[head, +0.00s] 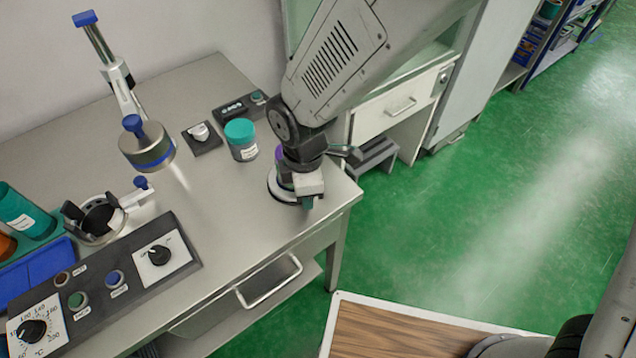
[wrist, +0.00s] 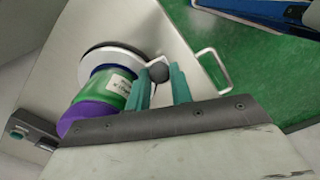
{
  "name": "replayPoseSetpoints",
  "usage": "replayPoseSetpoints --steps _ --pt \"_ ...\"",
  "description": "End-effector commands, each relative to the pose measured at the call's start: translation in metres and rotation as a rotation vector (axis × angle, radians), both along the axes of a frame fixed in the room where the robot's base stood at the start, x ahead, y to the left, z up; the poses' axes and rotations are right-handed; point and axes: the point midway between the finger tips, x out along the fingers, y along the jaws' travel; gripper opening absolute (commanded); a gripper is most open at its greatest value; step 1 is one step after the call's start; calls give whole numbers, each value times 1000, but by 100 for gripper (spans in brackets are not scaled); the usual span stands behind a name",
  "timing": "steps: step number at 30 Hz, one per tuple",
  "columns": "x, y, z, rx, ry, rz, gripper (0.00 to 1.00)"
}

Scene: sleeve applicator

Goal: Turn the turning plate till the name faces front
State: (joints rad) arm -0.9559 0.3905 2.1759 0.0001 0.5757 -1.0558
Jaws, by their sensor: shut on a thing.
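The turning plate (wrist: 122,54) is a white disc with a dark rim near the table corner; in the head view its edge (head: 274,190) shows beside my gripper. A jar (wrist: 97,89) with a green body and purple lid stands on it, mostly hidden by my arm in the head view. Its white name label (wrist: 118,90) is on the side toward my fingers in the wrist view. A dark round knob (wrist: 158,71) sits at the end of the plate's white arm. My gripper (wrist: 162,77), with teal fingers, is shut on the knob; it also shows in the head view (head: 307,202).
A teal-lidded jar (head: 241,139) stands left of the plate, near a small switch box (head: 201,135). A clamp stand (head: 147,146) and a control panel (head: 100,280) are farther left. A drawer handle (head: 269,283) sticks out at the table front.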

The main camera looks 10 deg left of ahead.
Motion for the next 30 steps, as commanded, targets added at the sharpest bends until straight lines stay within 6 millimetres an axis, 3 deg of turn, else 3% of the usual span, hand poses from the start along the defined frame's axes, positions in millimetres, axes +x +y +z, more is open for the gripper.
replayPoseSetpoints --steps 17,18,19,30 --pt "-2 6 1 4 -3 30 0" --pt "-2 6 1 3 -2 30 25" --pt "-2 6 1 3 -2 30 31" --pt "-2 6 7 3 -2 30 31"
